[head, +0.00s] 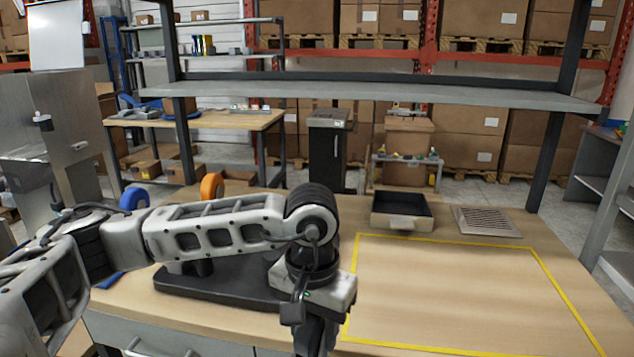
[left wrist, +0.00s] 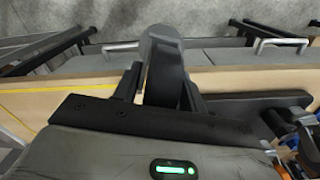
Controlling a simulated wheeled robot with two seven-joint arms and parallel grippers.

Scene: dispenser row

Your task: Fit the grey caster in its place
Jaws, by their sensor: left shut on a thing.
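My left gripper (head: 316,340) points down at the front edge of the table, left of the yellow outline. In the left wrist view its two fingers (left wrist: 160,88) are shut on the grey caster (left wrist: 161,50), a dark grey rounded piece standing between them. In the head view the caster is hidden behind the gripper and arm. A black base plate (head: 215,287) lies on the table behind and left of the gripper, partly covered by my arm. An orange caster (head: 211,187) and a blue caster (head: 134,198) show above the arm; their lower parts are hidden. My right gripper is not in view.
A dark open tray (head: 402,224) and a slotted grey grate (head: 487,222) lie at the back of the wooden table. The yellow tape outline (head: 450,245) surrounds bare tabletop. A grey shelf (head: 390,94) on dark posts spans above the table's far side.

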